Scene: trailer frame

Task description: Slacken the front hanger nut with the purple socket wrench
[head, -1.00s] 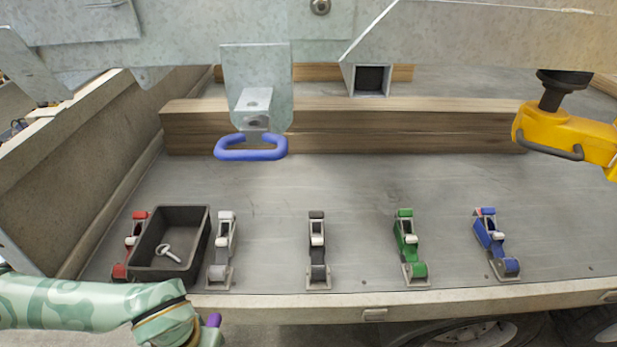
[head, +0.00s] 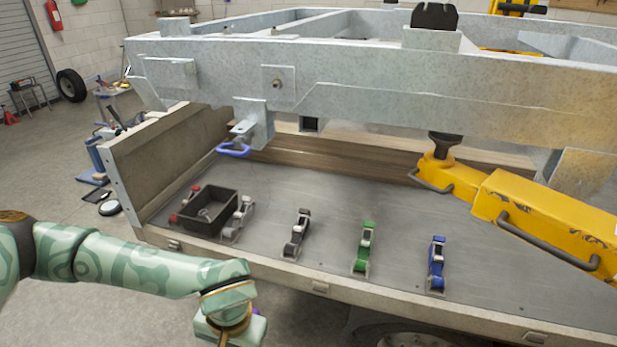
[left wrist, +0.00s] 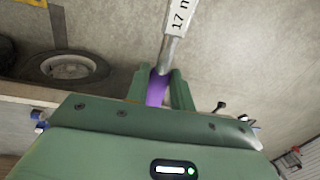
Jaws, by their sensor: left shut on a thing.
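My left gripper (left wrist: 158,82) is shut on the purple handle of the socket wrench (left wrist: 157,92) in the left wrist view. The wrench's metal shaft points away, with a white tag reading "17 m", cut off by the frame edge. In the head view my left gripper (head: 232,330) is at the bottom, in front of the trailer bed, with only a sliver of purple showing. A galvanised hanger bracket (head: 256,122) with a blue loop (head: 233,150) hangs from the frame. I cannot make out its nut clearly. The wrench's socket end is hidden. My right gripper is not in view.
A black tray (head: 208,214) holds a small metal piece on the bed. A yellow jack (head: 520,205) is at the right. Bed between clamps and wooden beam is clear.

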